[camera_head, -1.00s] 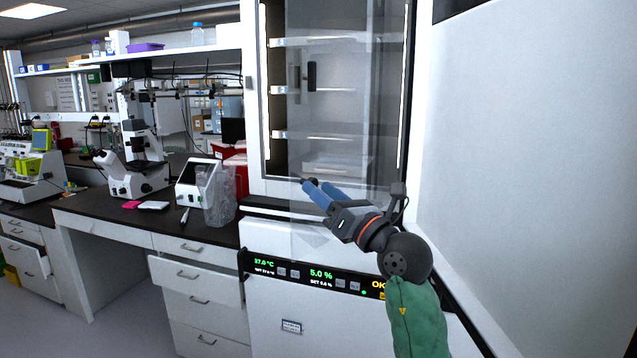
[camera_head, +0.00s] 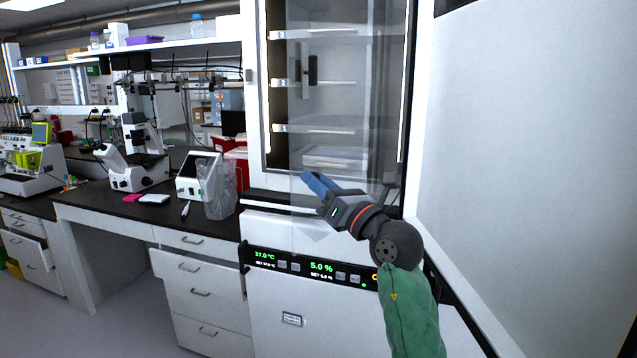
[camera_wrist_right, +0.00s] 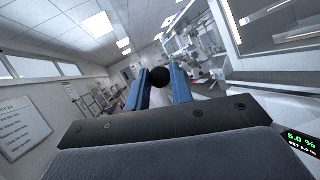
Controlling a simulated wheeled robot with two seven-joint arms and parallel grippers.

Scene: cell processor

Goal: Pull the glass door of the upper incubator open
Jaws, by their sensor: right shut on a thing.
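The upper incubator (camera_head: 252,120) stands in the middle of the head view, with shelves inside its dark-rimmed opening. Its clear glass door (camera_head: 340,75) stands partly swung out, and its lower corner hangs in front of the white panel below the opening. A dark upright handle (camera_head: 312,70) shows through or on the glass. My right gripper (camera_head: 312,182) is low on the door, its blue fingers pointing up and left. How the knob joins the door is hidden. My left gripper is out of view.
A control panel (camera_head: 310,268) with green digits runs below the opening. A large white panel (camera_head: 530,170) fills the right side. A bench (camera_head: 120,212) with a microscope (camera_head: 140,165) and a small white device (camera_head: 197,180) stands left. Several bench drawers are partly open.

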